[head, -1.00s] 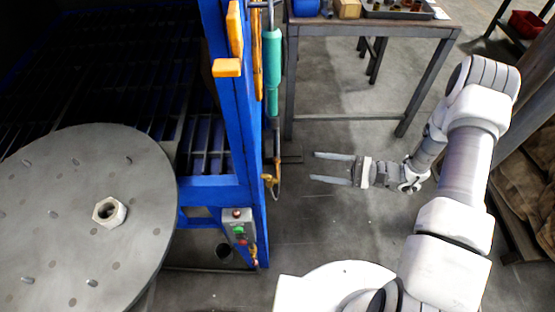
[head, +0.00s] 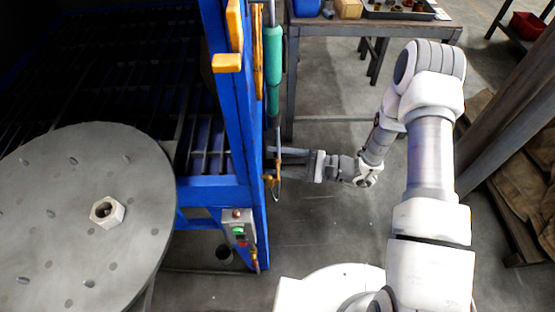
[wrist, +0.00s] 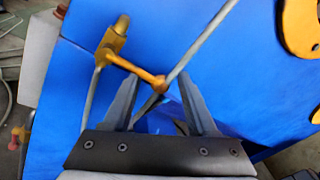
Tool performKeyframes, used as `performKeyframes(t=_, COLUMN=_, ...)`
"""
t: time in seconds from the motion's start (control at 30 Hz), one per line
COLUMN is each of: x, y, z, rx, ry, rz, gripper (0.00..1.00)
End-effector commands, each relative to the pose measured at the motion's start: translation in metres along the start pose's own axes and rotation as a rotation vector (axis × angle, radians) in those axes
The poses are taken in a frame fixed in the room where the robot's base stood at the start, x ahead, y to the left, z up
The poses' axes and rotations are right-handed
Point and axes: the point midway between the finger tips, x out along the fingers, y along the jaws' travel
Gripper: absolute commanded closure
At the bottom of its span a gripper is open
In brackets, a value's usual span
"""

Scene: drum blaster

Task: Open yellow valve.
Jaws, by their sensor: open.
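The yellow valve (head: 269,181) is small and sits on a thin pipe at the edge of the blue frame in the head view. In the wrist view the valve (wrist: 113,42) has a yellow body at upper left and an arm slanting down right to a rounded orange end. My gripper (head: 272,166) is open and level beside the pipe. In the wrist view the rounded end shows between the fingertips of my gripper (wrist: 157,76). I cannot tell if either finger touches it.
The blue frame (head: 245,130) stands left of my arm, with a teal hose grip (head: 273,60) above the valve. A button box (head: 238,228) is below. A grey round plate (head: 75,240) is at left, and a table (head: 380,28) at the back.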

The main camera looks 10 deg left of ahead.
Motion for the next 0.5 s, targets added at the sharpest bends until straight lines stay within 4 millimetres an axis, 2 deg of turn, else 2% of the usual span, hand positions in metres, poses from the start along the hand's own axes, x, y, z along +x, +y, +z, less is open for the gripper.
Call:
performKeyframes(t=0.03, x=-0.0002, y=-0.0001, z=0.0000, rx=0.000, ry=0.000, rz=0.000, gripper=0.48)
performKeyframes(t=0.33, x=-0.0004, y=-0.0002, z=0.0000, rx=0.000, ry=0.000, rz=0.000, gripper=1.00)
performKeyframes(t=0.5, x=-0.0005, y=-0.0003, z=0.0003, rx=0.000, ry=-0.001, rz=-0.001, gripper=1.00)
